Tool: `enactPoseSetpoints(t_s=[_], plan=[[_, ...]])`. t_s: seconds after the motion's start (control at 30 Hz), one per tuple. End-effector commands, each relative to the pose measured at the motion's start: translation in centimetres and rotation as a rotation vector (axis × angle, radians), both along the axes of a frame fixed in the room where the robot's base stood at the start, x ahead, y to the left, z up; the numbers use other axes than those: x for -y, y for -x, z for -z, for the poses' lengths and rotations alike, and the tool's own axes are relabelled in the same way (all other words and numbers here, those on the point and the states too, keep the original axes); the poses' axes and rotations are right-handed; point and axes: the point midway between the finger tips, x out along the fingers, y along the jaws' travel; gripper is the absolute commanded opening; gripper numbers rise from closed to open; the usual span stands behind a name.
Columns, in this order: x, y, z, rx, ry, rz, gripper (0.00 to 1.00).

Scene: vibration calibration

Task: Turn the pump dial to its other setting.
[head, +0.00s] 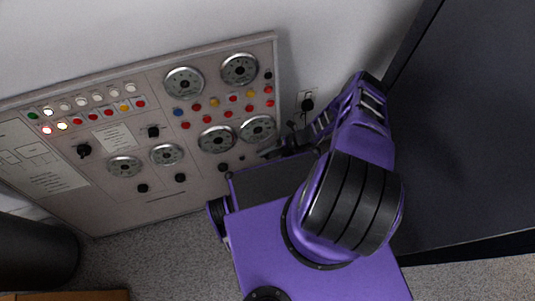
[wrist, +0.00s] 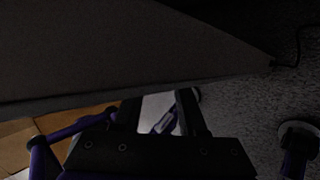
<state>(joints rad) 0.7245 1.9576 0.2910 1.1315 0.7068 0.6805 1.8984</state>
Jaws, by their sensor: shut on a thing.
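The control panel (head: 165,205) leans along the wall at the left of the head view. Several black knobs sit on it, among them one at the lower right (head: 224,168); their labels are too small to read, so I cannot tell the pump dial by its label. My gripper (head: 268,155) is at the panel's lower right edge, at the end of the row of lower knobs. It is shut there on what seems to be the pump dial, which is hidden by the jaws. The wrist view shows my gripper (wrist: 165,112) below the dark panel, the held part not clear.
Round gauges (head: 217,139) and rows of coloured buttons fill the panel. A wall outlet (head: 307,101) with a black plug is right of it. A large dark cabinet (head: 470,130) stands at the right. A dark cylinder (head: 35,255) is at lower left.

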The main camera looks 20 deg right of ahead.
Motion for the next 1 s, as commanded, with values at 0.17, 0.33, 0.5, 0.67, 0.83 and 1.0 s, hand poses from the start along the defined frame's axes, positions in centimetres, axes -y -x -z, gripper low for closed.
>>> enactPoseSetpoints(t_s=[0.17,0.33,0.5,0.67,0.83,1.0], plan=[[0.1,0.19,0.42,-0.004,-0.101,0.021,0.0],[0.23,0.12,0.35,-0.001,-0.157,0.033,0.0],[0.23,0.08,0.24,0.0,-0.17,0.035,0.0],[0.23,0.08,0.23,0.001,-0.17,0.034,0.0],[0.21,0.08,0.21,0.001,-0.17,0.034,0.66],[0.2,0.07,0.2,0.001,-0.17,0.034,0.7]])
